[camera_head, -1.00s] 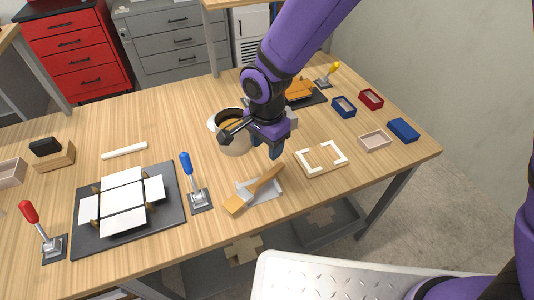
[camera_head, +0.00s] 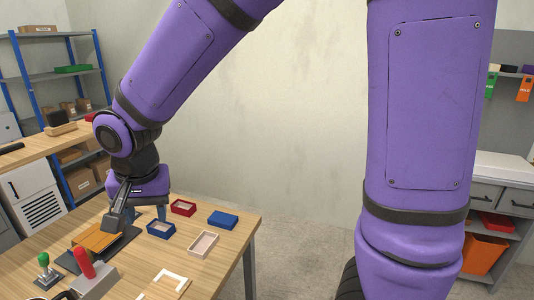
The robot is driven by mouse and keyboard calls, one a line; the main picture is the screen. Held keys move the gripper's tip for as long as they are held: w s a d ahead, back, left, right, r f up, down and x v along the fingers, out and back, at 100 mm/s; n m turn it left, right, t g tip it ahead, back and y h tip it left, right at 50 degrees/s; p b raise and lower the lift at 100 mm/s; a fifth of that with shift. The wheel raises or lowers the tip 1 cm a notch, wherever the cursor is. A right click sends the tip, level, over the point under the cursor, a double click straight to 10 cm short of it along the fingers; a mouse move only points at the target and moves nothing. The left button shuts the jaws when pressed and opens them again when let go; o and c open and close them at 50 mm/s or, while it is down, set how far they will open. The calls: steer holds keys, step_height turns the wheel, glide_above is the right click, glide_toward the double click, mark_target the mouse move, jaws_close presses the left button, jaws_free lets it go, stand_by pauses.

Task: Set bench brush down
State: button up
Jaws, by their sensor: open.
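My gripper (camera_head: 138,217) is open and hangs above the table, beside the dark mat with an orange folded piece (camera_head: 95,237) on it. Nothing shows between its fingers. The bench brush is not in this view, which takes in only the table's right end.
Small trays stand close to my gripper: a blue tray (camera_head: 160,229), a red tray (camera_head: 182,208), a pale tray (camera_head: 203,244) and a blue block (camera_head: 222,219). A red-handled clamp (camera_head: 86,264) and a green-handled clamp (camera_head: 45,268) stand at left. Open floor lies right of the table.

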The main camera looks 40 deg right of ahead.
steer(key=s+d+r+n+t, duration=0.1)
steer(key=s+d+r+n, duration=0.1)
steer(key=s+d+r, duration=0.4)
steer(key=s+d+r+n+t, duration=0.2)
steer(key=s+d+r, duration=0.3)
steer(key=s+d, duration=0.5)
steer(key=d, duration=0.4)
steer(key=shift+s+d+r+n, duration=0.15)
steer(key=shift+d+r+n, duration=0.15)
steer(key=shift+r, duration=0.1)
